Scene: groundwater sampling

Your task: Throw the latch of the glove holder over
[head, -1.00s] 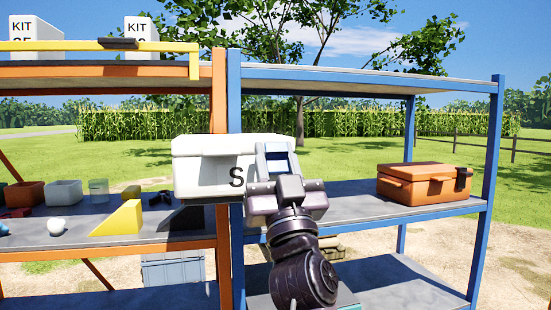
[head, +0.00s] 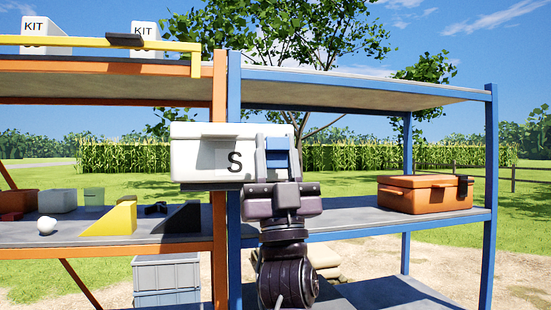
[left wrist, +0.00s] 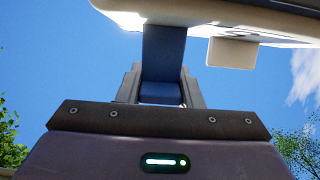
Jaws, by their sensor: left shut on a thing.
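The glove holder (head: 200,152) is a white box marked with an S, in front of the shelf posts in the head view. A blue latch (head: 277,152) is at its front right. My left gripper (head: 278,172) is just below the box and shut on this latch. In the left wrist view the blue latch (left wrist: 163,55) runs up from between the fingers of my left gripper (left wrist: 160,92) to the pale underside of the glove holder (left wrist: 250,18). A small pale tab (left wrist: 232,52) hangs beside it. My right gripper is not in view.
An orange case (head: 425,195) stands on the blue shelf (head: 350,214) at right. The orange shelf (head: 60,243) at left holds a yellow wedge (head: 110,220), a dark wedge (head: 182,217) and small containers. White kit boxes (head: 42,36) stand on top. Shelf posts rise behind the glove holder.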

